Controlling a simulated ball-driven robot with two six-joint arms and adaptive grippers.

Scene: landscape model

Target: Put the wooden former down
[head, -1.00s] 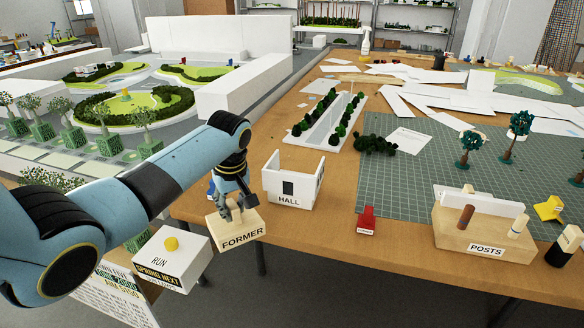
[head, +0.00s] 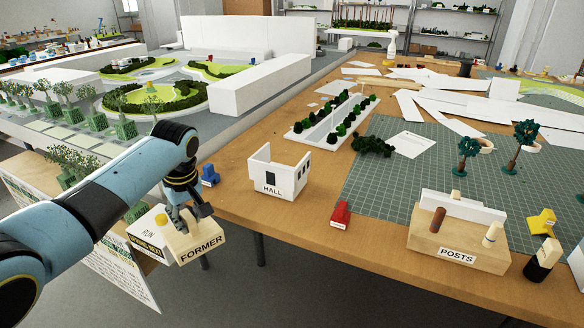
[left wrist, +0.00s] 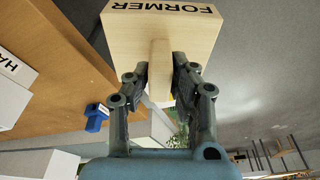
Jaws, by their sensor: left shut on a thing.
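In the left wrist view the two fingers (left wrist: 160,85) close on a narrow upright wooden grip of the former (left wrist: 165,32). My right gripper is not in view.
The wooden table (head: 235,185) has bare room left of the white HALL model (head: 279,175). A blue item (head: 209,175) sits near its left edge. A red item (head: 340,214) and the POSTS block (head: 458,240) stand further right. The landscape model (head: 60,130) lies behind my arm.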

